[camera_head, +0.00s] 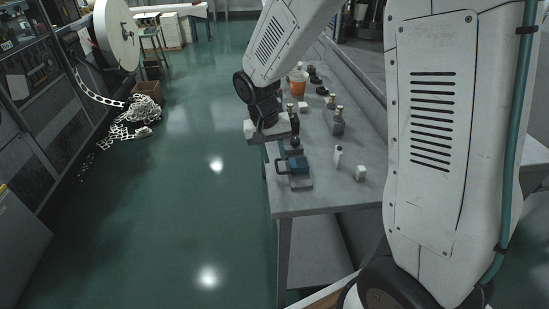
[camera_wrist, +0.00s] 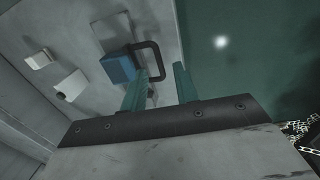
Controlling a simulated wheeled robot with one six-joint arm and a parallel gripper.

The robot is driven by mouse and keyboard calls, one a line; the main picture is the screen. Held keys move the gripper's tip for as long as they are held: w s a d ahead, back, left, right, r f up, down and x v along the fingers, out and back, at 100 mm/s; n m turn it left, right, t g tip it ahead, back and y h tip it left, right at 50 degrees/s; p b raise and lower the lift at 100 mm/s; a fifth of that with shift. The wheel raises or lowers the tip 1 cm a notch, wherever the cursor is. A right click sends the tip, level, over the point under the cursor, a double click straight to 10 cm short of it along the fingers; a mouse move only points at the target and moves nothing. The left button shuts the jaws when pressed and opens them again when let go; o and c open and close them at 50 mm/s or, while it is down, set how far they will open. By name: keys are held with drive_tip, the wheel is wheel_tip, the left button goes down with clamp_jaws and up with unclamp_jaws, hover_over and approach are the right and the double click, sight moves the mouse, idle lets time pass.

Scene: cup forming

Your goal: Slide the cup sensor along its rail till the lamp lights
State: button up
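My gripper (camera_wrist: 162,78) shows two teal fingers standing apart with nothing between them, so it is open. In the head view it hangs at the left edge of the bench. A blue block (camera_wrist: 119,67) with a black loop handle (camera_wrist: 157,58) lies just beyond the fingertips in the wrist view, on a grey plate. The same blue block (camera_head: 298,163) shows in the head view, below and right of my gripper. I cannot tell for sure whether it is the cup sensor. I cannot make out a rail or a lit lamp.
A pile of white scrap strip (camera_head: 140,110) lies farther back.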

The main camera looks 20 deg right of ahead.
drive_tip(key=r, duration=0.3)
drive_tip(key=a+r, duration=0.1)
drive_tip(key=r, duration=0.1)
drive_tip(key=shift+w+r, duration=0.15)
drive_tip(key=shift+r, duration=0.1)
drive_tip(key=s+d+r+n, duration=0.1)
drive_tip(key=s+r, duration=0.3)
drive_tip(key=s, duration=0.4)
drive_tip(key=s+d+r+n+t+y, duration=0.1)
drive_tip(key=s+r, duration=0.2)
drive_tip(key=s, duration=0.6)
drive_tip(key=s+d+r+n+t, duration=0.1)
drive_tip(key=s+r, duration=0.3)
drive_tip(key=s, duration=0.4)
drive_tip(key=shift+s+r+n+y, duration=0.35)
drive_tip(key=shift+n+y, duration=0.05)
idle(0.8)
